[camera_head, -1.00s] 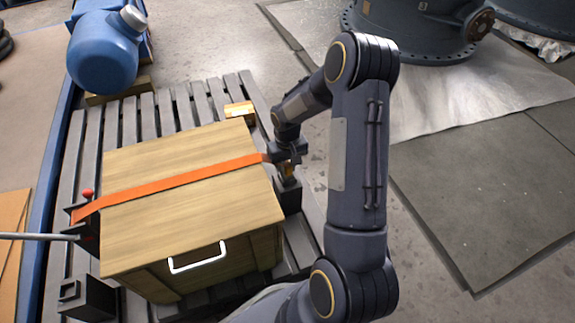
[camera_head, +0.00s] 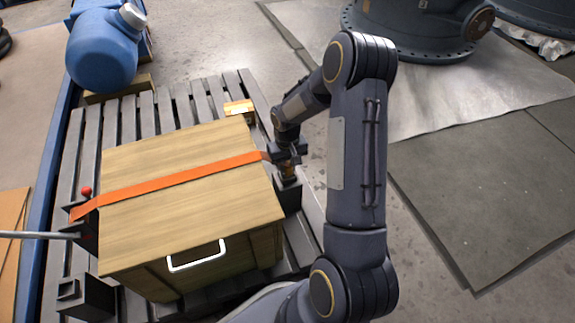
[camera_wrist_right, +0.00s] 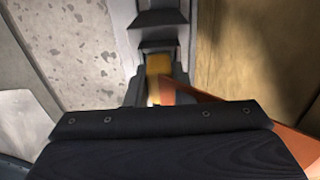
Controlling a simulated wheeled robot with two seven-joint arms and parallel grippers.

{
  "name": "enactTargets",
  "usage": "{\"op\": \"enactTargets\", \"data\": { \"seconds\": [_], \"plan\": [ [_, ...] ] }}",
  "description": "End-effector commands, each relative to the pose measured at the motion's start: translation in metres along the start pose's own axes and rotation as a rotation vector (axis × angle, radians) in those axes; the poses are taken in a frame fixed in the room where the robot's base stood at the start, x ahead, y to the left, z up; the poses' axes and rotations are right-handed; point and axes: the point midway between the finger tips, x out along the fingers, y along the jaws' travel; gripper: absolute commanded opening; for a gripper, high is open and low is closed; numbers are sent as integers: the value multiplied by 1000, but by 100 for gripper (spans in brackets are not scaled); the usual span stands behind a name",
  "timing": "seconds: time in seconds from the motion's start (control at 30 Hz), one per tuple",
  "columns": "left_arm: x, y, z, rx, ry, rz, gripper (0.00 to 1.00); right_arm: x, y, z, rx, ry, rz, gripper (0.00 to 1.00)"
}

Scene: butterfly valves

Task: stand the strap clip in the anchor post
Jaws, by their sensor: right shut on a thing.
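My right gripper (camera_head: 287,157) is at the right side of the wooden crate, pointing down. It is shut on the strap clip (camera_head: 289,172), a small brass-yellow piece, mostly hidden by the gripper. The clip also shows in the right wrist view (camera_wrist_right: 158,65). The orange strap (camera_head: 180,180) runs from the gripper across the crate lid to the left side. The dark anchor post (camera_head: 290,196) stands just below the clip, beside the crate. I cannot tell whether the clip is inside the post or only above it. My left gripper is out of view.
The wooden crate (camera_head: 190,217) with a white handle (camera_head: 196,257) sits on a grey slatted pallet (camera_head: 72,160). A red-knobbed lever (camera_head: 86,191) stands at its left.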

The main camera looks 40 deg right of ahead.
Motion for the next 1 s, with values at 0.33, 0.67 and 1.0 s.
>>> {"op": "enactTargets", "data": {
  "seconds": [0.33,0.67,1.0],
  "plan": [
    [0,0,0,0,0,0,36,0,0,0,0,1,0,47],
    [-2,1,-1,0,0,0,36,-5,0,0,0,1,0,47],
    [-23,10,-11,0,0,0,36,-58,0,-1,1,3,0,47]
  ]
}}
